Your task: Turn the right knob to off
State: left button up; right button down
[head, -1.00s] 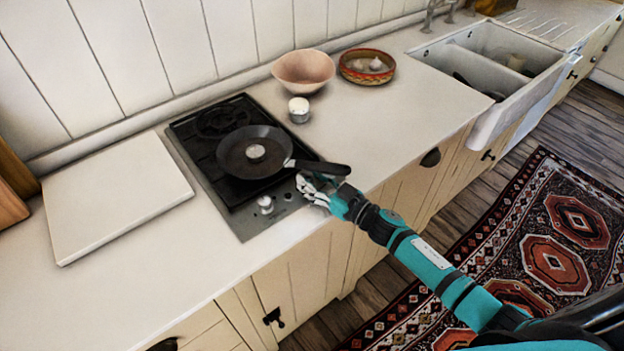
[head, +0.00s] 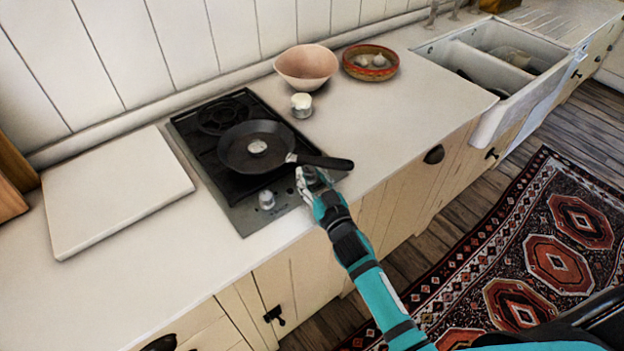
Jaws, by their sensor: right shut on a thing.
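The black cooktop (head: 196,165) is set into the pale counter, with its grey control strip along the front edge. The left knob (head: 266,200) is silver and stands free on that strip. My right gripper (head: 310,180) is over the right end of the strip, shut on the right knob. The fingers hide most of the knob, so I cannot make out its turn angle. A dark frying pan (head: 238,149) with a small round pale thing (head: 257,147) in it sits on the cooktop. Its handle (head: 325,162) reaches out just behind my gripper. My left gripper is out of view.
A white board (head: 115,190) lies left of the cooktop. A small pale-topped jar (head: 302,105), a pink bowl (head: 306,68) and a red-rimmed dish (head: 371,48) of bulbs stand behind. A sink (head: 480,85) is at the right. The counter right of the cooktop is clear.

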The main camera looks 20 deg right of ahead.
jog(key=shift+m+h+b, duration=0.3)
jog(key=shift+m+h, duration=0.1)
jog(key=shift+h, duration=0.3)
jog(key=c, duration=1)
grip_release()
jog(key=shift+d, duration=0.15)
jog(key=s, duration=1.2)
jog(key=shift+s, duration=0.1)
